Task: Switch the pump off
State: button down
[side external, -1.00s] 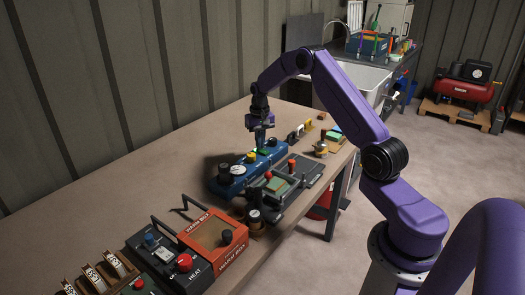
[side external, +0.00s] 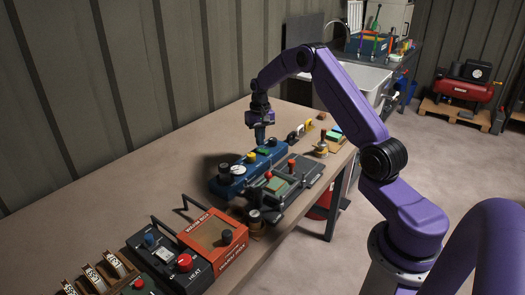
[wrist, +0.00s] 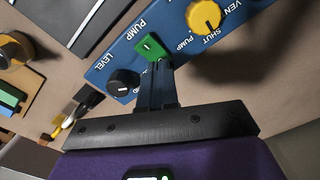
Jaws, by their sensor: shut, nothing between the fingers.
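The blue pump panel (side external: 226,188) lies on the bench; it also shows in the wrist view (wrist: 106,66). Its green rocker switch (wrist: 150,47), labelled PUMP, sits between a black LEVEL knob (wrist: 123,82) and a yellow knob (wrist: 203,17) with SHUT, PUMP and VEN lettering. The green switch also shows in the side view (side external: 264,152). My gripper (side external: 259,143) is shut and empty, pointing down just above the switch. In the wrist view its fingertips (wrist: 160,66) overlap the switch's near edge. I cannot tell which way the rocker is tipped.
A grey fixture with a red knob (side external: 292,162) stands right of the panel. An orange warm box (side external: 213,236) and a heat unit (side external: 165,255) stand at the front left. Small blocks (side external: 334,136) lie beyond on the right. The bench left of the panel is clear.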

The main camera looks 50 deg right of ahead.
aim_at(259, 150)
jog(key=shift+r, duration=2.5)
jog(key=s+a+r+n, duration=0.3)
jog(key=s+a, duration=0.1)
jog(key=a, duration=0.4)
jog(key=s+a+r+n, duration=0.2)
jog(key=s+a+n, duration=0.15)
jog(key=a, duration=0.55)
jog(key=s+a+r+n, duration=0.2)
jog(key=s+a+r, duration=0.15)
jog(key=a, duration=0.45)
jog(key=s+a+n, duration=0.2)
jog(key=s+a, duration=0.1)
jog(key=s, duration=0.4)
jog(key=s+a+n, duration=0.2)
jog(key=s+a, duration=0.1)
jog(key=s, duration=0.3)
jog(key=s+d+n, duration=0.2)
jog(key=s+n, duration=0.4)
jog(key=s, duration=0.9)
jog(key=shift+s+d+f, duration=0.25)
jog(key=shift+f, duration=0.2)
